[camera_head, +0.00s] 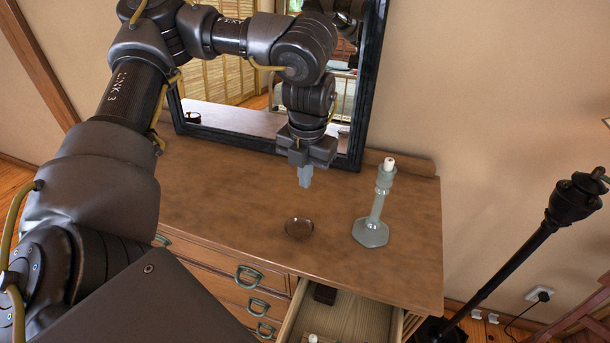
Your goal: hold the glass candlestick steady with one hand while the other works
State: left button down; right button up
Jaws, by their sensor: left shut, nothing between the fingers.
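The glass candlestick (374,216) stands upright on the right part of the wooden dresser top. It is pale grey-green, with a wide faceted base and a short white candle stub (388,164) in its top. My left arm comes in from the left and reaches over the dresser. My left gripper (305,181) points down, shut and empty, above the dresser top. It is to the left of the candlestick and apart from it. My right gripper is not in view.
A small round brown dish (299,228) lies on the dresser top (230,205) left of the candlestick. A dark-framed mirror (365,90) stands behind. An open drawer (345,322) juts out below the front edge. A black lamp stand (520,255) is at the right.

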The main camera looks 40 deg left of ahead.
pick_arm(q)
jog(key=c, duration=1.7)
grip_release()
notch_tip(320, 180, up, 7)
jog(key=p, duration=0.7)
jog(key=shift+p, duration=0.35)
jog(key=shift+s, duration=0.15)
